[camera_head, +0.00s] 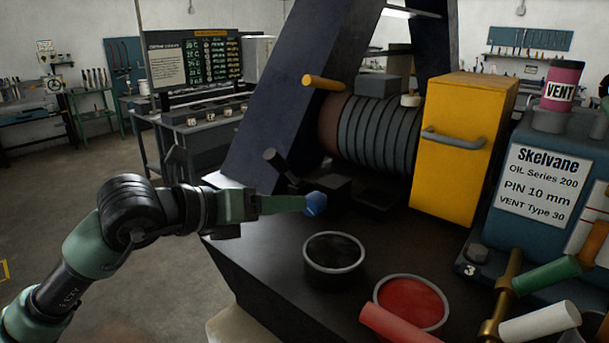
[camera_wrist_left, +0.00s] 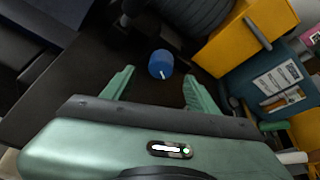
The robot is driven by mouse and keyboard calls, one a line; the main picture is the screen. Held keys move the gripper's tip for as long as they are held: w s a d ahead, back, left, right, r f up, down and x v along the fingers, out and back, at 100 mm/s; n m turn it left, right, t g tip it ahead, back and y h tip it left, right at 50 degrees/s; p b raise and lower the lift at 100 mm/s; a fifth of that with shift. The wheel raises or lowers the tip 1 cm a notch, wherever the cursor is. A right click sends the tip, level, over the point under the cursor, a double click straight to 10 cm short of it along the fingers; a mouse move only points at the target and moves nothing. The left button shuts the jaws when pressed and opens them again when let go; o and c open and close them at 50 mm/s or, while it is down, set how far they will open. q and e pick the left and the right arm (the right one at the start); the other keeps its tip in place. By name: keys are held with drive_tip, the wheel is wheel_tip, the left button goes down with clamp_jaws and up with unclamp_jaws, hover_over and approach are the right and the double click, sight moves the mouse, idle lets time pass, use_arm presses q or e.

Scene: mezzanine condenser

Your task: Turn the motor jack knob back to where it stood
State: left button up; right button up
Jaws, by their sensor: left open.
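A blue knob (camera_head: 316,203) sits low in front of the ribbed grey motor (camera_head: 378,130), close to a black block at its foot. In the left wrist view the same knob (camera_wrist_left: 160,64) shows a short white mark pointing down and a little right. My left gripper (camera_head: 298,204) reaches in from the left, with its fingertips at the knob in the head view. In the left wrist view its two green fingers (camera_wrist_left: 158,77) are spread, one on either side of the knob, with gaps between. The right gripper is not in view.
A dark bowl (camera_head: 334,257) and a red-filled bowl (camera_head: 412,303) stand on the dark bench in front of the knob. A yellow cabinet (camera_head: 459,165) stands right of the motor. Red, green and white handles are at lower right. A slanted dark beam (camera_head: 285,95) rises behind my arm.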

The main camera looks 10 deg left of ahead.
sight(309, 215)
use_arm(q)
drive_tip(key=shift+s+a+r+p, duration=0.15)
drive_tip(key=shift+s+r+p, duration=0.1)
drive_tip(key=shift+p, duration=0.1)
drive_tip(key=shift+f+n, duration=0.1)
drive_tip(key=shift+n, duration=0.2)
drive_tip(key=p+x, duration=0.2)
drive_tip(key=x, duration=0.4)
drive_tip(key=shift+w+d+p, duration=0.15)
drive_tip(key=shift+d+p, duration=0.15)
drive_tip(key=shift+p, duration=0.05)
drive_tip(key=shift+x, duration=0.8)
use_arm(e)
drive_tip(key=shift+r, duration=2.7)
use_arm(q)
drive_tip(key=shift+a+f, duration=0.1)
drive_tip(key=shift+f, duration=0.15)
clamp_jaws()
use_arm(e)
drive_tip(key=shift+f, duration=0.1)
